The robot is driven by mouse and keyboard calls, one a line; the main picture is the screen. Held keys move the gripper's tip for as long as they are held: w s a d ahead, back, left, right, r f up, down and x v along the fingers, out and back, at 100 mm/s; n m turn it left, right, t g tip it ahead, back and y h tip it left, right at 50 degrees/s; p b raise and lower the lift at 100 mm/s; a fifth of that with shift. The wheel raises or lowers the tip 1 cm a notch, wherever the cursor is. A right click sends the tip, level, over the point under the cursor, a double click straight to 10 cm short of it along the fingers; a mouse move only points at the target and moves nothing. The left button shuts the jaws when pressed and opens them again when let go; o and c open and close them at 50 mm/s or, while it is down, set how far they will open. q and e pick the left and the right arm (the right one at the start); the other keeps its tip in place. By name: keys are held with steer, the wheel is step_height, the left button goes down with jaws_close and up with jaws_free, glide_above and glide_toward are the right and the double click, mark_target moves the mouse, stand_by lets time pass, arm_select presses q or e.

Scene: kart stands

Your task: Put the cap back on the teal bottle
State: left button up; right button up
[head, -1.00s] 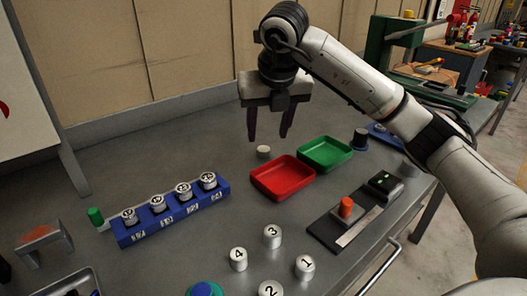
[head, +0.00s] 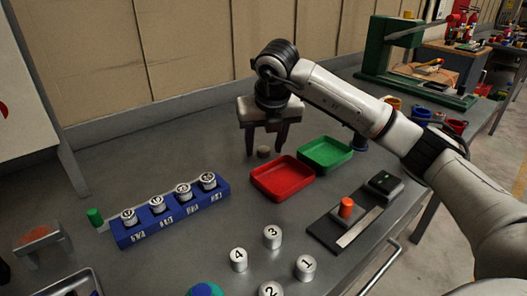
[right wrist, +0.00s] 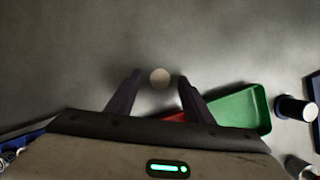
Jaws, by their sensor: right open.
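A small pale beige round cap (head: 263,152) stands on the grey bench behind the red tray. It also shows in the right wrist view (right wrist: 160,78). My right gripper (head: 265,149) is open and points down, with its two dark fingers on either side of the cap. In the right wrist view my right gripper (right wrist: 159,76) shows a gap between each finger and the cap. A rounded teal thing with a blue top (head: 205,290) is cut off at the bottom edge; I cannot tell whether it is the teal bottle. My left gripper is not in view.
Red (head: 283,180) and green (head: 326,154) trays lie to the right of the cap. A blue rack (head: 172,213) holds several numbered cylinders at left. Loose numbered cylinders (head: 272,237) stand in front. A dark cylinder with a pale top (right wrist: 297,108) stands right of the green tray.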

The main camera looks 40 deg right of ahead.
mark_target(264, 152)
steer(key=c, duration=1.1)
steer(key=shift+r, duration=0.1)
step_height(264, 152, up, 10)
steer(key=shift+p, duration=0.45)
